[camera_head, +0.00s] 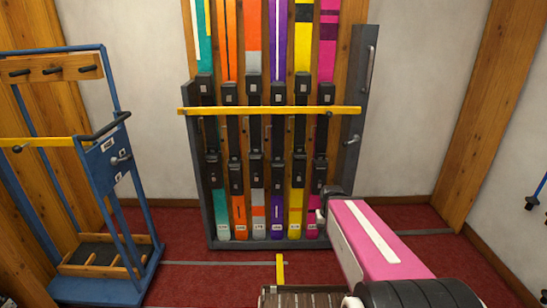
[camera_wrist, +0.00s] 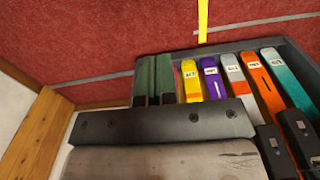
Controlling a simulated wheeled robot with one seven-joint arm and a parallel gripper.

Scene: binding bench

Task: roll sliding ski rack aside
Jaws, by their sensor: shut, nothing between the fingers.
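The sliding ski rack (camera_head: 338,165) stands upright against the back wall in the head view. It has a grey frame, a yellow crossbar (camera_head: 270,111) and several coloured skis.
A blue stand (camera_head: 110,165) with wooden shelves is at the left. A grey floor line (camera_head: 215,263) runs along the rack's front, with a yellow mark (camera_head: 281,270) before it. Red carpet lies clear right of the rack, up to a wooden post (camera_head: 490,120).

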